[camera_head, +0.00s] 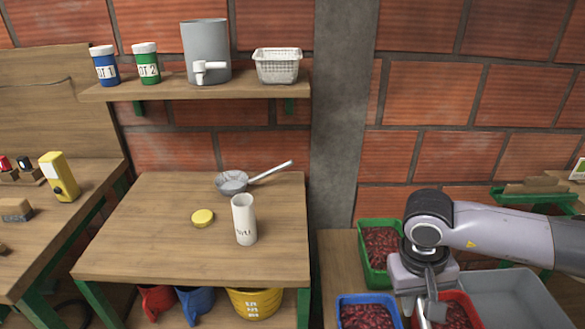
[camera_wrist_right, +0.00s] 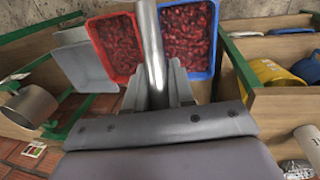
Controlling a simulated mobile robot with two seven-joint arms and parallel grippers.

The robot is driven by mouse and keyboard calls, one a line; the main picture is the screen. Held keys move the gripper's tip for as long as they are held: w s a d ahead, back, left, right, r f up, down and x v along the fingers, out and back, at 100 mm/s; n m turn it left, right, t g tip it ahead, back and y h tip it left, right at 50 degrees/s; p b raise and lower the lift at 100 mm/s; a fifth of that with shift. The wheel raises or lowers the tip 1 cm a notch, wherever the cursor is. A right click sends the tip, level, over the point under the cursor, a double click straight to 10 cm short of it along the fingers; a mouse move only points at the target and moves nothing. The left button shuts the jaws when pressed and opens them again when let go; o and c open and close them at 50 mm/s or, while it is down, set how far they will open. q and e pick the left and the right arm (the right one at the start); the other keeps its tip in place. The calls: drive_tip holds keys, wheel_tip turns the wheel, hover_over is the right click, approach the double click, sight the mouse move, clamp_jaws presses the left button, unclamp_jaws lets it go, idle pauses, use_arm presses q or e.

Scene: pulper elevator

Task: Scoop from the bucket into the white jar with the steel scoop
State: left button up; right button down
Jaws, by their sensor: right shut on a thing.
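My right gripper (camera_head: 430,300) is shut on a steel rod-like handle (camera_wrist_right: 152,50), which I take to be the steel scoop's; its far end runs out of the top of the right wrist view. The gripper is over the red and blue bins of dark red fruit. The white jar (camera_head: 243,222) stands upright on the middle table, far to the gripper's left, with dark lettering. A yellow bucket (camera_head: 254,303) with lettering stands below that table; its contents are hidden. It also shows in the right wrist view (camera_wrist_right: 266,71). My left gripper is out of view.
A yellow lid (camera_head: 203,218) and a steel pan-like vessel (camera_head: 231,184) with a long handle lie near the jar. The red bin (camera_head: 476,309), blue bin (camera_head: 342,322), green bin (camera_head: 364,262) and an empty grey bin (camera_head: 510,296) crowd the right. A concrete pillar (camera_head: 342,120) stands between the tables.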

wheel_tip(320, 180, up, 6)
drive_tip(key=shift+w+d+r+p, duration=0.1)
drive_tip(key=shift+w+p, duration=0.05)
drive_tip(key=shift+p, duration=0.3)
